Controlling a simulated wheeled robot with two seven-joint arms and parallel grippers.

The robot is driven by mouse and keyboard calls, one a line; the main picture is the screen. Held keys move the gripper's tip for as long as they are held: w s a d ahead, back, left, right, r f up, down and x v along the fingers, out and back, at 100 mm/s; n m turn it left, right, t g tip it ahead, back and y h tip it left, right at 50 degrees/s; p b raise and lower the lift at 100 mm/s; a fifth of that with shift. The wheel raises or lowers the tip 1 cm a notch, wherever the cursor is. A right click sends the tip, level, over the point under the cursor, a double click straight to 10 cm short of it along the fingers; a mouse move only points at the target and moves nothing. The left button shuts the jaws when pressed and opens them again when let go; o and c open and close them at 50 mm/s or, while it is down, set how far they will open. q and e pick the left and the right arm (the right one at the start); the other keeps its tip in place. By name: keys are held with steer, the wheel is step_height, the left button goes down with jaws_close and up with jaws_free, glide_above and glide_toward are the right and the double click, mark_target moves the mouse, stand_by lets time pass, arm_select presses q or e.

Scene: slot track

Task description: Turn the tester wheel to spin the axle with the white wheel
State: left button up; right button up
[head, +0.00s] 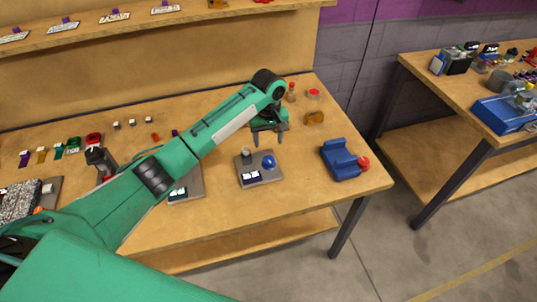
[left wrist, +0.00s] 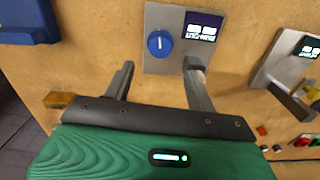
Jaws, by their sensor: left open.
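My left gripper (head: 268,140) is open and empty, above the back edge of a small grey plate (head: 270,178). The plate carries a blue round knob (head: 268,162), a short grey post (head: 246,155) and a dark label. In the left wrist view, the open fingers (left wrist: 160,66) point toward the plate. The blue knob (left wrist: 160,43) shows a white pointer mark and lies beyond the fingertips, between their lines. The right finger overlaps the post. I cannot make out a white wheel on an axle. My right gripper is not in view.
A blue block with a red knob (head: 343,160) sits at the table's right end. A second grey plate (head: 190,189) stands left, partly behind my arm. An orange-brown piece (head: 314,118) and small red items lie behind. The table's front right corner is clear.

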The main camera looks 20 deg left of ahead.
mark_target(268, 159)
arm_select(q)
step_height(268, 159, down, 9)
steer(key=shift+r+p, duration=0.1)
steer(key=shift+p, duration=0.35)
steer(key=c, duration=1)
